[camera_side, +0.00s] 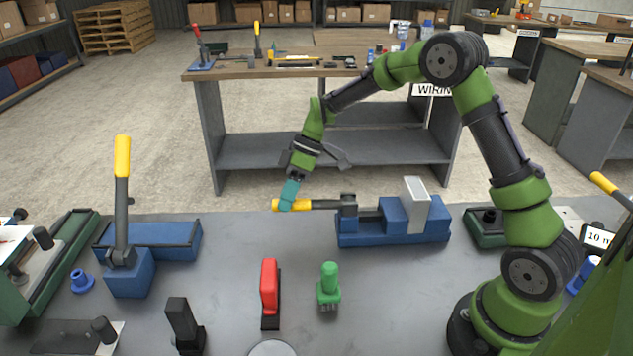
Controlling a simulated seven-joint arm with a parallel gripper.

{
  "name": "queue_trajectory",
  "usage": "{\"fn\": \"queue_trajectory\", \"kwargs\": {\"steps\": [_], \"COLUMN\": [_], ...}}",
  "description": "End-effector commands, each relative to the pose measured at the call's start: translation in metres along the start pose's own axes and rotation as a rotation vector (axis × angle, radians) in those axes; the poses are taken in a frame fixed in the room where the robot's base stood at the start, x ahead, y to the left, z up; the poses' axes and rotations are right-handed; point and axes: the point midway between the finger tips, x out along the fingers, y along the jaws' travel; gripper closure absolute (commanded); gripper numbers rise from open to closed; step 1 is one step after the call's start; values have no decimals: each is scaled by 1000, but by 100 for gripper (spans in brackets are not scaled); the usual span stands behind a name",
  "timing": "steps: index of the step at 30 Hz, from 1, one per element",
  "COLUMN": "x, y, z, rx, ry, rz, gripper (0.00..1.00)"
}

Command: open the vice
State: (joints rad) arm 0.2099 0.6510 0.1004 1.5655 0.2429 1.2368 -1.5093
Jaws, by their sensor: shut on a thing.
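The blue vice (393,236) stands on the grey bench right of centre, with a grey block (415,204) upright between or against its jaws. Its screw end points left and carries a yellow handle (318,204) lying level. My gripper (284,204), with teal fingers, reaches down from above at the left end of this handle. It is shut on the handle near its tip. The fingers hide part of the handle's end. How far apart the vice jaws stand is hard to tell.
A press with an upright yellow lever (122,157) stands at left. A red-handled tool (269,292) and a green-handled brush (329,285) stand in front. A green box (486,226) is right of the vice. A wiring table (235,72) stands behind.

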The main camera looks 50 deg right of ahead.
Motion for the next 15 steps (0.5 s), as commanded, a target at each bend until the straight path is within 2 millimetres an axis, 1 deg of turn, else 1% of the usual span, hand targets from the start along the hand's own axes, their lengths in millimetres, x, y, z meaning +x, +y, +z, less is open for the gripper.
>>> {"fn": "queue_trajectory", "kwargs": {"steps": [8, 15], "x": [-20, -47], "y": [-6, -16], "z": [-2, -1], "rx": [-45, -117], "ry": [129, 325], "rz": [-16, -45], "gripper": [100, 100]}}
